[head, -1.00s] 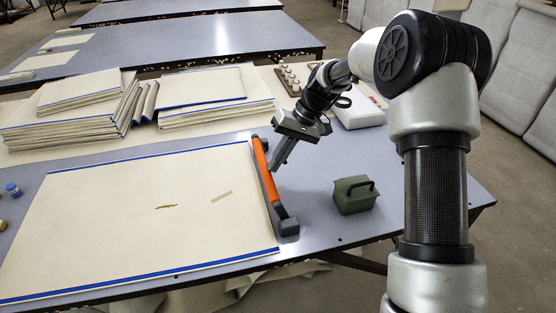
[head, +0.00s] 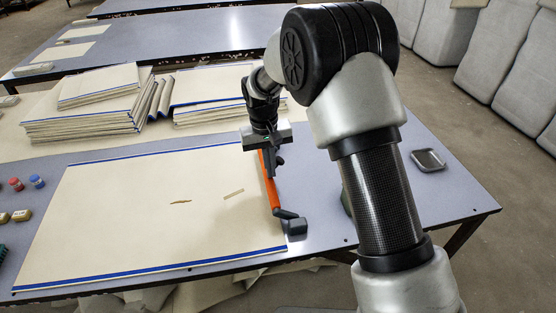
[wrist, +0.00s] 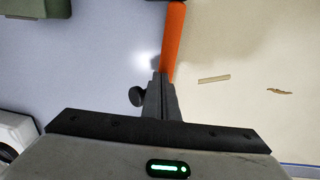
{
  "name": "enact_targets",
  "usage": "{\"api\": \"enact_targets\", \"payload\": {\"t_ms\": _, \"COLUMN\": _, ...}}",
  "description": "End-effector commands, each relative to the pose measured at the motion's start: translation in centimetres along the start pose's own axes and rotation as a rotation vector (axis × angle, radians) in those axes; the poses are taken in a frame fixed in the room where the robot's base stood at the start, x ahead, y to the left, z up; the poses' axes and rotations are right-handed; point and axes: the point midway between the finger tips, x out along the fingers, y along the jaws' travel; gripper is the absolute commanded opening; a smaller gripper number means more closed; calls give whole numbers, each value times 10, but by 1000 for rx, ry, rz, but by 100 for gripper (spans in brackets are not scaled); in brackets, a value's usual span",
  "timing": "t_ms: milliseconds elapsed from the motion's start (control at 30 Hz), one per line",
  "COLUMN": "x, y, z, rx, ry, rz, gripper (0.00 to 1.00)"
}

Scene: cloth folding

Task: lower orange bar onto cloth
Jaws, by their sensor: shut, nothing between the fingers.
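The orange bar (head: 271,192) runs along the right end of a cream cloth (head: 120,215) with blue long edges, and has a dark end piece at its near end. I cannot tell whether the bar touches the cloth. My gripper (head: 279,162) is shut and empty, at the bar's far part, hiding its far end. In the wrist view the shut fingertips (wrist: 160,76) point at the bar (wrist: 175,40), overlapping its lower end in the picture. There the cloth (wrist: 250,50) lies to the right and bare table to the left. Contact with the bar is unclear.
Folded cloth stacks (head: 85,115) stand behind the cloth. Small jars (head: 37,181) are at the left edge. A metal tray (head: 428,159) lies at right. A green box (wrist: 40,10) shows in the wrist view; my arm mostly hides it in the head view.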

Motion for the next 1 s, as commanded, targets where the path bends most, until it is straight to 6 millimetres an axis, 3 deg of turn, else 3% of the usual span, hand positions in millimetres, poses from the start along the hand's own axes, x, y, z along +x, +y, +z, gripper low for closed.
{"api": "enact_targets", "payload": {"t_ms": 200, "x": 10, "y": -20, "z": 1, "rx": -10, "ry": -1, "rz": 208, "gripper": 0}}
{"api": "enact_targets", "payload": {"t_ms": 600, "x": 30, "y": -38, "z": 0, "rx": -4, "ry": 0, "rz": 511, "gripper": 0}}
{"api": "enact_targets", "payload": {"t_ms": 1000, "x": 38, "y": -42, "z": 0, "rx": 1, "ry": -2, "rz": 517, "gripper": 0}}
